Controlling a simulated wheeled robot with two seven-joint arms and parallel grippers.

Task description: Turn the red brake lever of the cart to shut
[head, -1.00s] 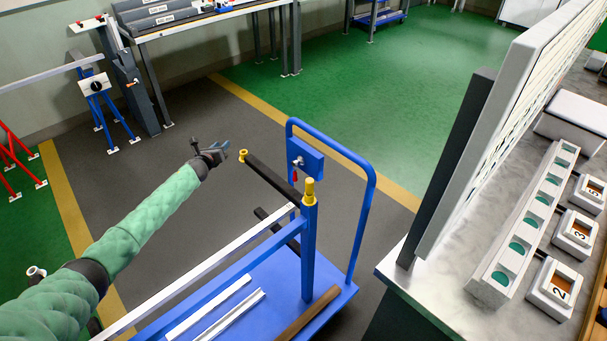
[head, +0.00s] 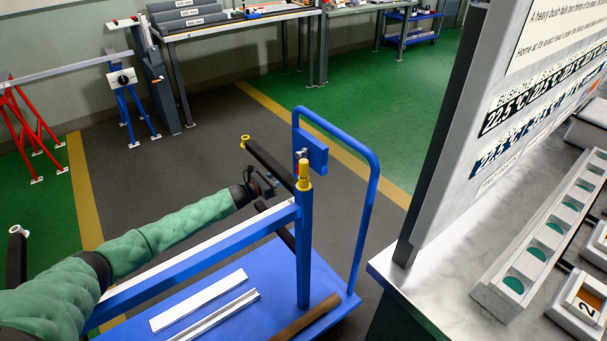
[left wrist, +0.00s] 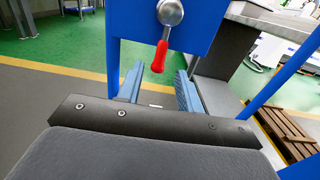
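The red brake lever (left wrist: 160,57) hangs down, tilted slightly, from a round silver pivot (left wrist: 170,12) on a blue plate (left wrist: 128,22) in the left wrist view. In the head view the plate (head: 316,153) sits on the blue cart's handle frame (head: 371,190); the lever is mostly hidden there. My left gripper (left wrist: 160,72) is open, its two blue fingers pointing at the plate. The lever's lower end shows between the fingertips, with no visible contact. My right gripper is not in view.
Dark bars with yellow ends (head: 268,160) and a blue post with a yellow cap (head: 304,230) stand close to my left arm. White profiles (head: 200,300) lie on the cart's deck. A grey bench with a large board (head: 450,170) stands to the right.

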